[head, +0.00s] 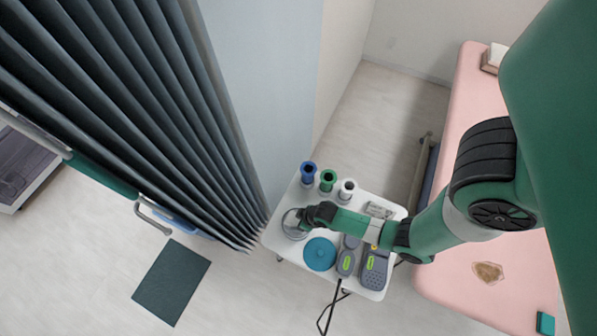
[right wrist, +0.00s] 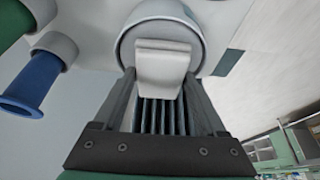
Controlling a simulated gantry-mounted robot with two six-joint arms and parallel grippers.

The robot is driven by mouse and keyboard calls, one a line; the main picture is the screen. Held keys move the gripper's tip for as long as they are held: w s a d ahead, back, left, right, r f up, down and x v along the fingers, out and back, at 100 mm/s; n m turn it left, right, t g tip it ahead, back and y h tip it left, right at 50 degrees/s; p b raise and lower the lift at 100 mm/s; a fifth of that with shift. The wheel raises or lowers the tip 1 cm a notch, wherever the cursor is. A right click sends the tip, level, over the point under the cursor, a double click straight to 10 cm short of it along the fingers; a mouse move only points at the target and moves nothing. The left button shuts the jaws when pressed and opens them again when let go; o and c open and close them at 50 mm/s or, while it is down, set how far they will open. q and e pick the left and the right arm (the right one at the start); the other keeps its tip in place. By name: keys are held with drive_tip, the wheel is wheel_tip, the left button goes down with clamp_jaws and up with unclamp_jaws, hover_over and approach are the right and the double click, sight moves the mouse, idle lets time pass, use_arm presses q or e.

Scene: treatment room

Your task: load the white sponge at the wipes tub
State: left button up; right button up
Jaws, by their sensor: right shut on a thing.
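The white sponge (right wrist: 162,70) is between the fingers of my right gripper (right wrist: 163,82) in the right wrist view. The gripper is shut on it. A round, pale grey-white tub (right wrist: 127,48), apparently the wipes tub, lies directly behind the sponge in that view, its curved rim around it. I cannot tell whether sponge and tub touch. In the head view the tub (head: 290,231) is at the left edge of the small white table, with my right gripper (head: 303,217) over its right side; the sponge is not distinguishable there. My left gripper is not in view.
On the white table (head: 283,252) stand a blue spool (head: 308,170), a green spool (head: 328,178) and a white spool (head: 346,187). A teal round lid (head: 320,254) and two grey devices (head: 374,271) lie below my arm. A dark curtain (head: 130,100) hangs at left.

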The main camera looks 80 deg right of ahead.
sight(298, 221)
drive_tip(key=shift+f+b, duration=0.45)
drive_tip(key=shift+f, duration=0.05)
idle(0.3)
drive_tip(key=shift+s+f, duration=0.1)
drive_tip(key=shift+f, duration=0.05)
idle(0.9)
wheel_tip(298, 221, up, 7)
drive_tip(key=p, duration=0.7)
drive_tip(key=shift+r, duration=0.2)
drive_tip(key=shift+f, duration=0.1)
